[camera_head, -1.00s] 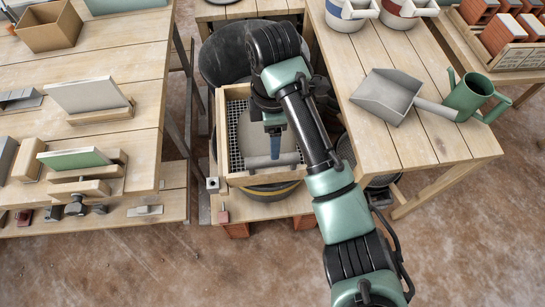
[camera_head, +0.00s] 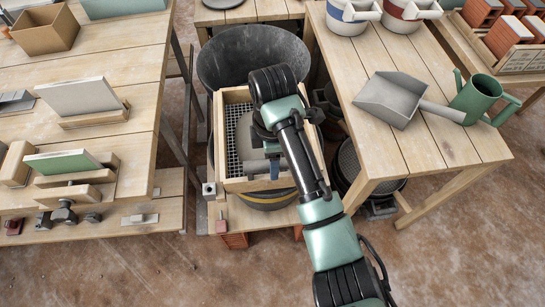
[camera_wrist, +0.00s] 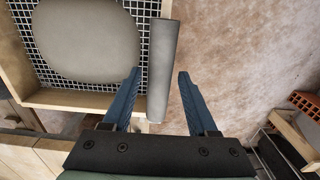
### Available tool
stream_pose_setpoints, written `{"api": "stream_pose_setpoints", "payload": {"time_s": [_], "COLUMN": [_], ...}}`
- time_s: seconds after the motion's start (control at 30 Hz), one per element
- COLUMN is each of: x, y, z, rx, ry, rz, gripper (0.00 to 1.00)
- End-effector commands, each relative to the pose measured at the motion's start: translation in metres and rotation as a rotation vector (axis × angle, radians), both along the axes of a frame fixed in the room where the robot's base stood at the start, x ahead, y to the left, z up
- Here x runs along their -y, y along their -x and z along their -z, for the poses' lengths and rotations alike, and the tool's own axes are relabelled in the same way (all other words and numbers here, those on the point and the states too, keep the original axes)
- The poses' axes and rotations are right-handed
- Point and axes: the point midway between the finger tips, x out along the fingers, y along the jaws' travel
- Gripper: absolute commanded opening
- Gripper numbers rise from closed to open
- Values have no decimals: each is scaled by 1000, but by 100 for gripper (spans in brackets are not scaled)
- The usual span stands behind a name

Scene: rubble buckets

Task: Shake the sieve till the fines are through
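The sieve is a square wooden frame (camera_head: 236,97) with a wire mesh (camera_head: 232,150), above a dark round bucket with a yellow band (camera_head: 268,197). A smooth grey mass lies on the mesh; it also shows in the wrist view (camera_wrist: 85,40). A grey cylindrical bar (camera_head: 256,168) runs along the frame's near side. In the wrist view my gripper (camera_wrist: 160,72) is open, with blue fingers on either side of the bar (camera_wrist: 163,60). A gap shows at the left finger; I cannot tell whether the right one touches. My arm hides the frame's right part.
A large dark tub (camera_head: 250,55) stands behind the sieve. The right table (camera_head: 420,150) holds a grey scoop (camera_head: 390,98) and a green watering can (camera_head: 478,98). The left bench (camera_head: 130,60) holds boards and blocks. Open floor lies in front.

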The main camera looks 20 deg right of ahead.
Motion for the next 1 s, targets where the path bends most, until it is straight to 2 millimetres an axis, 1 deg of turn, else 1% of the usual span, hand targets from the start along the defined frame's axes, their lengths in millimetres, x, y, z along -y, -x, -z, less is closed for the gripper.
{"api": "stream_pose_setpoints", "payload": {"time_s": [0.03, 0.3, 1.0], "x": [0, 0, 0], "y": [0, 0, 0], "z": [0, 0, -1], "rx": [0, 0, 1], "ry": [0, 0, 0], "rz": [0, 0, 0], "gripper": [48, 0, 0]}}
